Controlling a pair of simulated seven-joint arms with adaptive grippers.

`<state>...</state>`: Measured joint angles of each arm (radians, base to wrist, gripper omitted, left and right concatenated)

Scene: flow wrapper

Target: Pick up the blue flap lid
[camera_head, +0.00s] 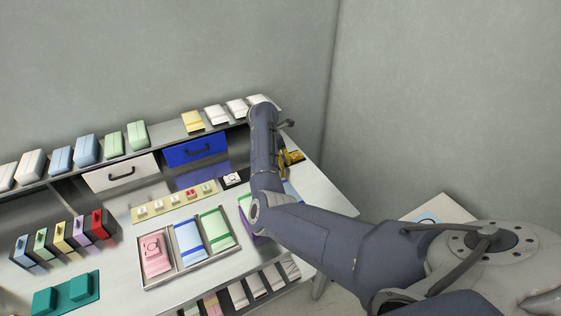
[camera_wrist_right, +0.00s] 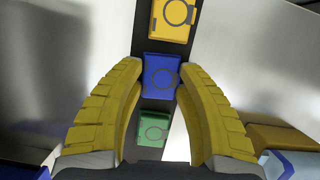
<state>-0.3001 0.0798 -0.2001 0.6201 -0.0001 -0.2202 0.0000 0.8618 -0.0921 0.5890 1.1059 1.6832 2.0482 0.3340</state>
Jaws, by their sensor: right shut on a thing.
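The blue flap lid (camera_wrist_right: 161,76) is a small blue square with a ring outline, in the middle of a dark strip in the right wrist view. My right gripper (camera_wrist_right: 162,70) has its yellow fingers on either side of the lid, shut on it. A yellow lid (camera_wrist_right: 171,20) lies above it and a green lid (camera_wrist_right: 154,128) below it on the same strip. In the head view my right gripper (camera_head: 287,158) is at the right end of the bench, mostly behind my arm, and the blue lid cannot be made out there. My left gripper is not in view.
A tray (camera_head: 190,272) with pink, blue and green packs lies at the bench's front. A white drawer (camera_head: 120,172) and a blue drawer (camera_head: 195,150) sit under the back shelf, which carries several packs. Coloured boxes (camera_head: 62,238) and a teal block (camera_head: 66,294) stand left.

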